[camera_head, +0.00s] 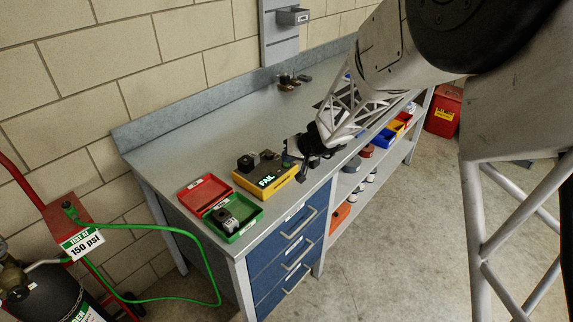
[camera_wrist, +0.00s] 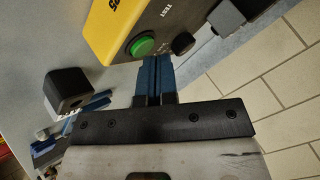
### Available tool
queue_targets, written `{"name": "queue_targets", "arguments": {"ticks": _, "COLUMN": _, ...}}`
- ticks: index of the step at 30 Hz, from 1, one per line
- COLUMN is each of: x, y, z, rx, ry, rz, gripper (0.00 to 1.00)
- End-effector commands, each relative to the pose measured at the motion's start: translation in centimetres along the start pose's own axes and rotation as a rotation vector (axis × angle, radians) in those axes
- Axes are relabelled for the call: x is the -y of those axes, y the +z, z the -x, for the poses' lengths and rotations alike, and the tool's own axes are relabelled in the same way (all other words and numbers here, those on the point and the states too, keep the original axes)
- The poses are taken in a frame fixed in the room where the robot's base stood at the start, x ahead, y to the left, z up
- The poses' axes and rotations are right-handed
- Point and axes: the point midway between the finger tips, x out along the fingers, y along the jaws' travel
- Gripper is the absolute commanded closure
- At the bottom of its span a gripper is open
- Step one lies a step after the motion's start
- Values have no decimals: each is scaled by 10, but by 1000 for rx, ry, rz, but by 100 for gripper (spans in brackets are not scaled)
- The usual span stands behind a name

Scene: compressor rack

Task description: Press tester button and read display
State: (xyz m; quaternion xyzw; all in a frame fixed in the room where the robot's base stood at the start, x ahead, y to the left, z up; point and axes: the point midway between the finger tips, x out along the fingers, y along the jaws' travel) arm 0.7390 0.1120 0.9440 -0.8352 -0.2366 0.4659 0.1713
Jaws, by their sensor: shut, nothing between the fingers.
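The tester (camera_head: 263,191) is a yellow box with a dark top at the front edge of the bench. Its small display (camera_head: 266,181) reads "FAIL". In the wrist view the tester's yellow side (camera_wrist: 108,32) fills the top, with a round green button (camera_wrist: 143,45) near the word "TEST". My gripper (camera_head: 301,174) is just right of the tester in the head view. Its blue fingers are together and empty in the wrist view (camera_wrist: 154,66), with their tips just beside the button. I cannot tell whether they touch it.
A red tray (camera_head: 203,190) and a green tray (camera_head: 247,226) holding a dark part stand left of the tester. A green hose (camera_head: 190,236) hangs left of the bench by a cart signed "150 psi" (camera_head: 84,246).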

Motion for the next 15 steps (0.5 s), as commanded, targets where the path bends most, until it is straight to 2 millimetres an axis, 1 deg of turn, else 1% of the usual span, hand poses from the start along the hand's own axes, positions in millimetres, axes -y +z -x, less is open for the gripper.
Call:
{"name": "queue_targets", "arguments": {"ticks": 6, "x": 4, "y": -5, "z": 6, "rx": -1, "ry": 0, "rz": -1, "gripper": 100}}
{"name": "queue_targets", "arguments": {"ticks": 15, "x": 6, "y": -6, "z": 8, "rx": -1, "ry": 0, "rz": -1, "gripper": 100}}
